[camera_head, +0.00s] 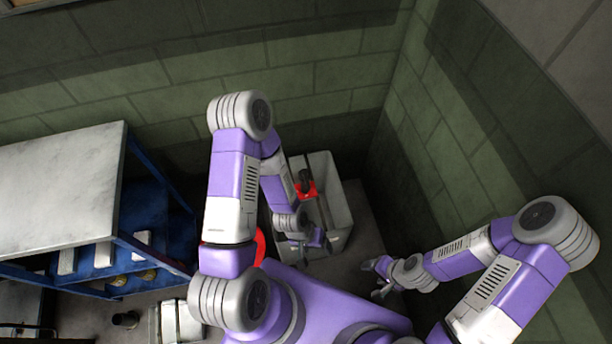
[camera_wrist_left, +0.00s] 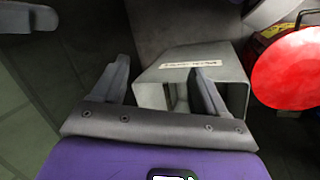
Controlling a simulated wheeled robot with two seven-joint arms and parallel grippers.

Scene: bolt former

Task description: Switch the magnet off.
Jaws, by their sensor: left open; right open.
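A red piece with a black top (camera_head: 305,186), which may be the magnet, sits at a pale grey bin (camera_head: 342,205) in the head view. I cannot make out a switch or its position. My left gripper (camera_head: 318,240) is open and empty near the front end of that bin. In the left wrist view its two fingers (camera_wrist_left: 160,85) stand apart, with a grey box-shaped part (camera_wrist_left: 195,60) bearing a label strip beyond them, partly behind the right finger. My right gripper (camera_head: 374,279) is open and empty, lower and to the right, apart from the bin.
A round red part (camera_wrist_left: 290,72) is at the right of the left wrist view; a red curve (camera_head: 260,246) shows behind my left arm. A metal-topped bench (camera_head: 60,185) with blue shelving stands left. Green block walls (camera_head: 430,130) close the corner; some floor (camera_head: 368,225) right of the bin is clear.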

